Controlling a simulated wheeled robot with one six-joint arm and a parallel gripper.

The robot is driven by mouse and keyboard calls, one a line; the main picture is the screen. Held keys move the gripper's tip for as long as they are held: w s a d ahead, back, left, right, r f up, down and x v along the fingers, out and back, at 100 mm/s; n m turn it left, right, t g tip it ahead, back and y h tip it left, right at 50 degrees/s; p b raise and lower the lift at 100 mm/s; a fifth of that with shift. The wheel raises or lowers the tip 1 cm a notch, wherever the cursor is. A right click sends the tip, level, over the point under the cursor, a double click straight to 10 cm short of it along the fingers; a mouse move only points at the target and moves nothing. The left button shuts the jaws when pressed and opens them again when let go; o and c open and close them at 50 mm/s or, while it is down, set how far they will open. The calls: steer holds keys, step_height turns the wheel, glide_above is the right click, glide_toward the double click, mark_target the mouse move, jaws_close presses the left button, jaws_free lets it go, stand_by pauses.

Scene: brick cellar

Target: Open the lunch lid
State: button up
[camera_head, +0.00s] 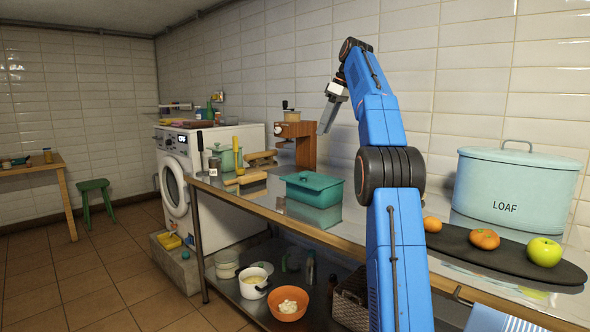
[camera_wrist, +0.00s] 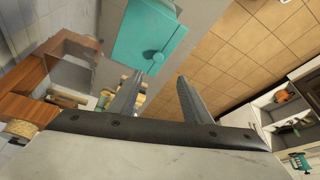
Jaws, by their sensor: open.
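The lunch box (camera_head: 316,197) is teal and sits on the metal counter. Its teal lid (camera_head: 313,181) is on it and looks closed. In the wrist view the lid (camera_wrist: 140,32) is at the top middle, with a small round knob (camera_wrist: 158,57) near its lower right corner. My gripper (camera_head: 325,128) is above the lunch box, clearly apart from it. Its two fingers (camera_wrist: 160,79) are spread and empty in the wrist view, with the lid beyond their tips.
A wooden grinder-like stand (camera_head: 304,142) is behind the box. A green pot (camera_head: 224,157) and wooden pieces are to the left. A LOAF bin (camera_head: 513,190) and a dark board (camera_head: 460,245) with fruit are to the right. An orange bowl (camera_head: 289,303) is on the lower shelf.

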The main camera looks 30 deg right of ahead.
steer(key=x, duration=1.7)
steer(key=shift+w+f, duration=0.15)
steer(key=shift+w, duration=0.25)
jaws_close()
